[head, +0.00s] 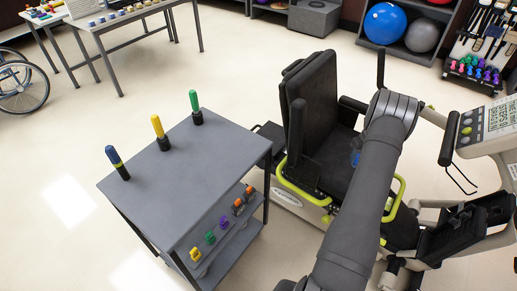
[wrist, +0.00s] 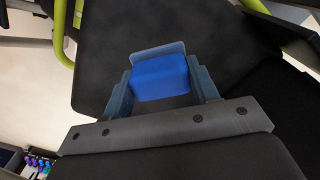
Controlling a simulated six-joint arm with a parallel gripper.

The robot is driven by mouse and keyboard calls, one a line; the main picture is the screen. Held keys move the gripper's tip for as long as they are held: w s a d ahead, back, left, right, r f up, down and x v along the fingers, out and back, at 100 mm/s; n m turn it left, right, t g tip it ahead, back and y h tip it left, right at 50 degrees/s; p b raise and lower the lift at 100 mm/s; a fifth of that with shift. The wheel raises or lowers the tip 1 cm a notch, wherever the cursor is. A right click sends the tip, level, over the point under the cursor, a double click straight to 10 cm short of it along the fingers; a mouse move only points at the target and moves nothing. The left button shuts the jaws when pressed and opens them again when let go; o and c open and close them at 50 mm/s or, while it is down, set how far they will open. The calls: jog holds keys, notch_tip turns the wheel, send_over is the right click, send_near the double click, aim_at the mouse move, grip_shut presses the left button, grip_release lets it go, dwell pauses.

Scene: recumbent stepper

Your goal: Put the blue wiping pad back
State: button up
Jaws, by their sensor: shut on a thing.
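The blue wiping pad (wrist: 160,80) is a bright blue block with rounded edges. My gripper (wrist: 161,73) is shut on it, with a blue-grey finger on either side. A thin blue-grey plate (wrist: 157,52) stands at the pad's far edge; I cannot tell what it belongs to. The pad is over a dark surface of the recumbent stepper (head: 335,198), and I cannot tell whether it touches. In the head view my arm hides most of my gripper, and only a small blue patch shows beside the arm, near the seat. No place for the pad is clearly identifiable.
The stepper has a dark seat back (head: 311,105), lime-green rails (head: 300,188) and a console (head: 490,125) at right. A grey cart (head: 185,180) with several colored-handled items stands to its left. Exercise balls (head: 384,23) sit on a back shelf. Floor left of the cart is clear.

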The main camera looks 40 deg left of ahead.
jog(key=s+d+r+m, duration=0.3)
jog(key=s+d+r, duration=0.2)
jog(key=s+d, duration=0.3)
jog(key=s+d+r+m, duration=0.3)
jog(key=s+d+r, duration=0.2)
jog(key=s, duration=0.4)
jog(key=s+a+r+n, duration=0.4)
jog(key=a+r+n, duration=0.1)
jog(key=a, duration=0.9)
jog(key=s+a+r+n, duration=0.4)
jog(key=a+r+n, duration=0.1)
jog(key=a, duration=0.8)
jog(key=s+a+r+n, duration=0.4)
jog(key=a+r+n, duration=0.1)
jog(key=a, duration=0.9)
jog(key=s+a+f, duration=0.1)
jog(key=a+f, duration=0.1)
jog(key=a, duration=0.1)
jog(key=s+a+f, duration=0.2)
jog(key=a, duration=0.2)
jog(key=s+a+f, duration=0.1)
jog(key=a+f, duration=0.1)
jog(key=a, duration=0.1)
jog(key=shift+s+a+f, duration=0.15)
jog(key=shift+a+f, duration=0.1)
jog(key=shift+a, duration=0.1)
jog(key=shift+a+f, duration=0.1)
jog(key=shift+a, duration=0.1)
jog(key=shift+f, duration=2)
jog(key=shift+f, duration=0.1)
